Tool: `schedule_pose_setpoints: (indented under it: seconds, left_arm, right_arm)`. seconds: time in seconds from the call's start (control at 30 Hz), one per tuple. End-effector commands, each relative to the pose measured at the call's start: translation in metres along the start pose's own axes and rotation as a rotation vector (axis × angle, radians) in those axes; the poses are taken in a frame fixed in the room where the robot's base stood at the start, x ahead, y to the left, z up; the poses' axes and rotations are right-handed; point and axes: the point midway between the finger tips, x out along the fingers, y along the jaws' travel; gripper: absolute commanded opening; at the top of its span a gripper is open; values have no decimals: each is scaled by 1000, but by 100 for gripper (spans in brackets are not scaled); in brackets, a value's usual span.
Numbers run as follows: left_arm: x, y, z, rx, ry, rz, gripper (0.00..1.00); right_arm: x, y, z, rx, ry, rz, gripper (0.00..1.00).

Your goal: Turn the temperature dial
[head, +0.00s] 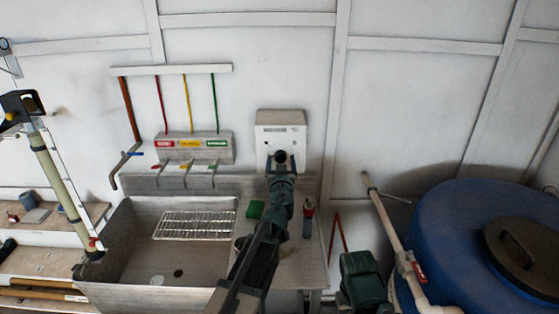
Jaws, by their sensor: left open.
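A pale control box (282,131) is fixed to the wall above the right end of the sink. A small dark round knob (281,157), which looks like the temperature dial, shows low on its front face. My left gripper (282,161) is open at the box, with its fingers to either side of the knob. I cannot tell whether they touch it. The gripper and arm cover the lower part of the box. My right gripper is not in view.
A steel sink (120,255) with a wire rack (195,225) lies below. Labelled taps (192,143) are left of the box. A blue tank (450,215) is at right.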

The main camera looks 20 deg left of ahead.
Motion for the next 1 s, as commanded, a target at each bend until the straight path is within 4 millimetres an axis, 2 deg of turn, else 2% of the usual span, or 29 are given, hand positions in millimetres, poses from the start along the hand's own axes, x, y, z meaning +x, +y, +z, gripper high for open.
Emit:
schedule_pose_setpoints:
  seconds: [0.27,0.37,0.73,1.0]
  left_arm:
    - [3,0,0,0,0,0,81]
    - [3,0,0,0,0,0,66]
    - [3,0,0,0,0,0,0]
    - [3,0,0,26,0,0,0]
  right_arm:
    - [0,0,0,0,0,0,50]
    - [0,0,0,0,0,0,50]
    - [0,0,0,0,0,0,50]
    - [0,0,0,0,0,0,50]
